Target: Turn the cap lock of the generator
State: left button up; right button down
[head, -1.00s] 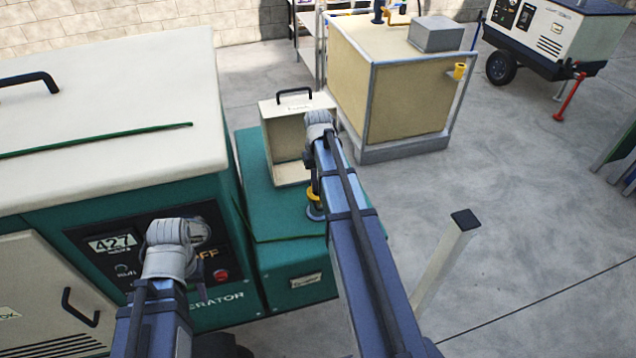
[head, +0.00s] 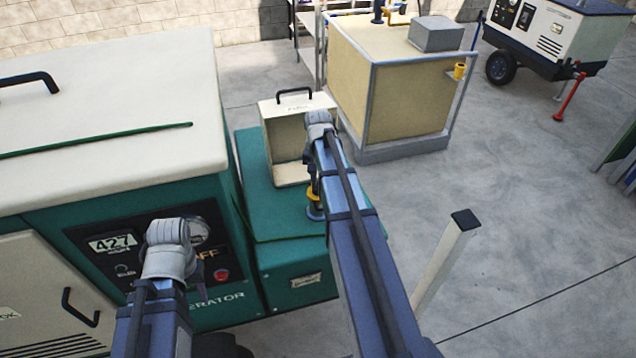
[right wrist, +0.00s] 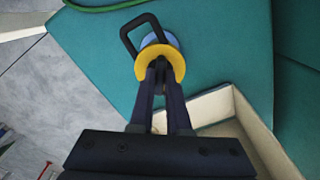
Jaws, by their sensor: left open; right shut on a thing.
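The generator (head: 262,282) is the green cabinet with a white top at left. On its lower green tank section sits a filler cap with a yellow collar (right wrist: 177,62) over a blue base (right wrist: 154,38) and a black loop (right wrist: 128,35) on its far side. In the head view the yellow collar (head: 312,194) is partly hidden by my right arm. My right gripper (right wrist: 160,80) is shut on the cap's dark middle, its fingers coming down over the collar. My left gripper (head: 200,285) is in front of the control panel, open, mostly hidden by its own wrist.
An open cream box cover (head: 283,133) with a black handle stands just behind the cap. A white post (head: 445,260) stands right of my right arm. A beige tank (head: 400,95) in a grey frame is behind. The concrete floor (head: 540,200) at right is mostly clear.

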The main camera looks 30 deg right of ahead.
aim_at(318, 185)
jog(key=m, duration=0.5)
jog(key=shift+m, duration=0.3)
jog(key=m, duration=0.5)
jog(key=shift+m, duration=0.3)
jog(key=c, duration=0.9)
grip_release()
jog(key=shift+r, duration=0.1)
notch_tip(318, 185, up, 8)
jog(key=p, duration=0.8)
